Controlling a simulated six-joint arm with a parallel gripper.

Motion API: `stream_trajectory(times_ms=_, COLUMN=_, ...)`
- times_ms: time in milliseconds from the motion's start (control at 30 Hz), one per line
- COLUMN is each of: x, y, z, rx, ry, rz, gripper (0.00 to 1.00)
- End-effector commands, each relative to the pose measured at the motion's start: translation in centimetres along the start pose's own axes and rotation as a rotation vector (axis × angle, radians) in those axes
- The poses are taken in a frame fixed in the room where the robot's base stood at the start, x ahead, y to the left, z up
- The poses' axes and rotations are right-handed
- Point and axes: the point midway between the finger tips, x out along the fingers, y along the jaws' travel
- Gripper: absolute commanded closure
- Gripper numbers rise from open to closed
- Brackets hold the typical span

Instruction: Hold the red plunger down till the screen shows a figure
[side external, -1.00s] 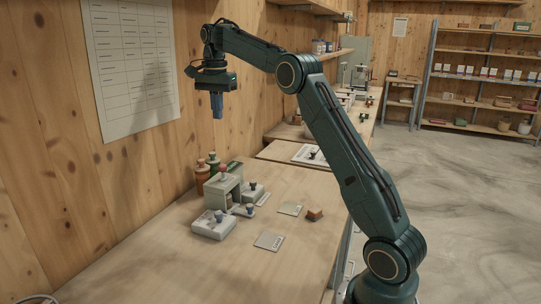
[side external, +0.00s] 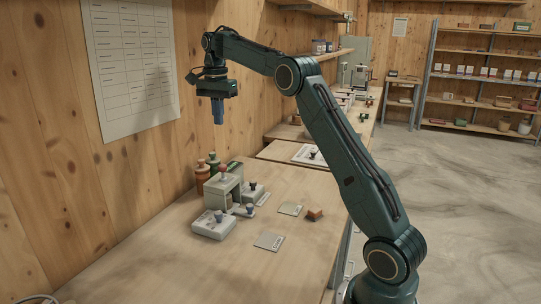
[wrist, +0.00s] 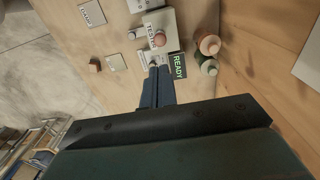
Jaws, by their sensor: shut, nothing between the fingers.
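The tester (wrist: 153,22), a pale grey-green box, stands on the bench; in the side view it is the box (side external: 222,191) near the wall. A round reddish knob, the plunger (wrist: 159,39), sits on the tester in the wrist view. A dark screen (wrist: 178,65) beside it reads READY in light letters. My gripper (side external: 219,123) is shut and empty, pointing down, high above the tester and clear of everything. In the wrist view its blue fingertips (wrist: 158,68) overlap the area beside the screen and hide part of the bench there.
Two jars, one reddish (wrist: 208,44) and one greenish (wrist: 208,66), stand close to the tester by the wall.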

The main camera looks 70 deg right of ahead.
Motion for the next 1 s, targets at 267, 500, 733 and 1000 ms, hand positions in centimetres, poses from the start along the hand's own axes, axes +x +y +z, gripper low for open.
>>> stream_trajectory(times_ms=267, x=2.6, y=0.1, z=0.0, rx=0.0, ry=-0.001, rz=0.003, gripper=1.0)
stream_trajectory(times_ms=500, x=5.4, y=0.1, z=0.0, rx=0.0, ry=-0.001, rz=0.002, gripper=1.0)
stream_trajectory(times_ms=733, x=8.7, y=0.1, z=0.0, rx=0.0, ry=-0.001, rz=0.003, gripper=1.0)
stream_trajectory(times_ms=1000, x=11.7, y=0.1, z=0.0, rx=0.0, ry=-0.001, rz=0.002, gripper=1.0)
